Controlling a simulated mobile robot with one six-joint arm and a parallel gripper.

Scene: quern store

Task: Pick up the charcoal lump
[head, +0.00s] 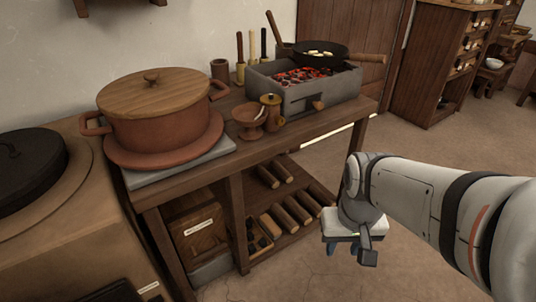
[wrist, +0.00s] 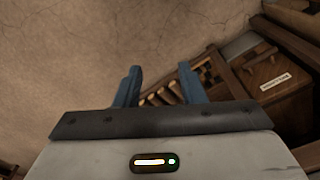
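My gripper (head: 342,246) hangs in front of the wooden table at the right, over the floor, with its fingers low. In the wrist view its two blue fingers (wrist: 159,70) stand apart with nothing between them. I cannot single out one charcoal lump for sure. A divided wooden crate (head: 253,247) on the table's lower shelf holds small dark and brown pieces, too small to tell apart. The crate also shows in the wrist view (wrist: 208,63), partly behind the right finger. Glowing coals (head: 303,76) lie in the grey brazier (head: 327,91) on the table top.
Several logs (head: 297,208) lie on the lower shelf beside the crate, with a labelled wooden box (head: 198,228) at its left. A large lidded clay pot (head: 165,120), a footed bowl (head: 250,120) and a frying pan (head: 320,54) stand above. The floor (head: 300,273) in front is clear.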

